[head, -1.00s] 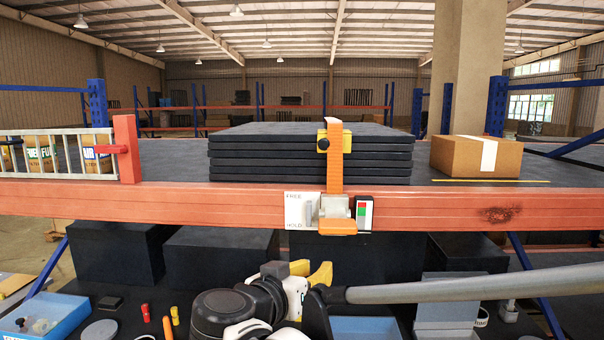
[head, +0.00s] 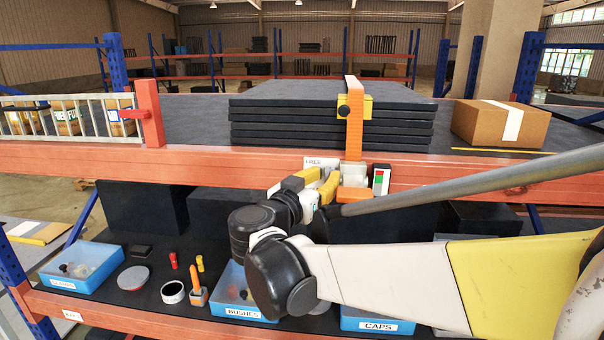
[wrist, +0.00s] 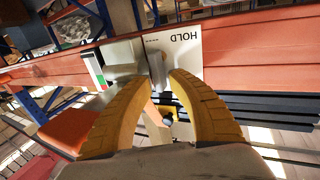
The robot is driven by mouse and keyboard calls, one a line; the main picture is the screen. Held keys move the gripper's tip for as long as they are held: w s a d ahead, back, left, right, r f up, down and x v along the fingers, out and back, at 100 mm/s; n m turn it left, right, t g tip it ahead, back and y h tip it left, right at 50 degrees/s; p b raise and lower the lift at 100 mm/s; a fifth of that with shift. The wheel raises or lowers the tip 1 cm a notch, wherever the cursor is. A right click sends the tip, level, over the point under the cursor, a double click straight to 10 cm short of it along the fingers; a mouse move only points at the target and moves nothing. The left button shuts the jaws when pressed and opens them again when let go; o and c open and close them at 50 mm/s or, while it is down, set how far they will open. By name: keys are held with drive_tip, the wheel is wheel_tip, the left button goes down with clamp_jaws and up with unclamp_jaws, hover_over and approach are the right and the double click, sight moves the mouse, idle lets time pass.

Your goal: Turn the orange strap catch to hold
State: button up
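The orange strap (head: 354,135) runs down over the stacked dark boards to a metal buckle (head: 354,173) on the beam, with an orange piece (head: 357,208) below it. A white plate (head: 318,161) left of the buckle reads FREE at its top; my gripper hides its lower part. In the wrist view, the plate (wrist: 180,55) shows HOLD upside down, beside a grey lever (wrist: 157,68). My gripper (head: 330,183) has its yellow fingers apart in front of the plate. The lever shows between the fingertips in the wrist view (wrist: 160,80); I cannot tell whether they touch it.
A red-green indicator (head: 381,180) sits right of the buckle. The orange beam (head: 220,163) crosses the view. A cardboard box (head: 500,123) stands right of the boards (head: 330,120). Blue bins (head: 82,264) and small parts lie on the lower shelf. A grey bar (head: 470,190) crosses at right.

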drive_tip(key=shift+w+d, duration=0.1)
drive_tip(key=shift+w, duration=0.05)
drive_tip(key=shift+c, duration=0.4)
